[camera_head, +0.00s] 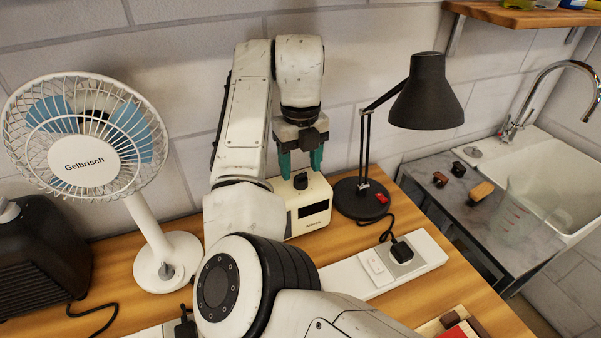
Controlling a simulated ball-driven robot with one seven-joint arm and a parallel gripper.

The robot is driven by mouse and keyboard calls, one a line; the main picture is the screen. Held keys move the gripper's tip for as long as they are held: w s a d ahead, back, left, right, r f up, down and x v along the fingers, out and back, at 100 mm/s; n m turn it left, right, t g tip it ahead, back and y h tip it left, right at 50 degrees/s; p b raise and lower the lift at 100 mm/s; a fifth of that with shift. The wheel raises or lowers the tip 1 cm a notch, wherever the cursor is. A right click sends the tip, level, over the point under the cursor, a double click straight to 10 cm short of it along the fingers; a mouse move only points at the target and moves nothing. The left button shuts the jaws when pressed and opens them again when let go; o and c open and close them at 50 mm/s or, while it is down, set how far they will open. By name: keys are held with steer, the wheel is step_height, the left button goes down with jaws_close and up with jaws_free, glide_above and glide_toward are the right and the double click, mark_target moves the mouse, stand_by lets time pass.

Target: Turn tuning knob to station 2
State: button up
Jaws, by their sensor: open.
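A cream radio (308,207) with a dark front panel stands on the wooden bench, between the fan and the lamp. A black tuning knob (301,181) sits on its top. My gripper (301,171) has teal fingers and points down over the radio. The fingers are open, one on each side of the knob; whether either touches it I cannot tell. The station marks are too small to read. My arm hides the radio's left part.
A white fan (88,150) stands at the left and a black desk lamp (424,95) is close on the radio's right. A white socket strip (345,275) with a black plug (402,251) lies in front. A dark heater-like box (40,258) and a sink (555,180) flank the bench.

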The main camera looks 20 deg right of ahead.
mark_target(301, 174)
step_height(301, 174, up, 8)
stand_by(0.8)
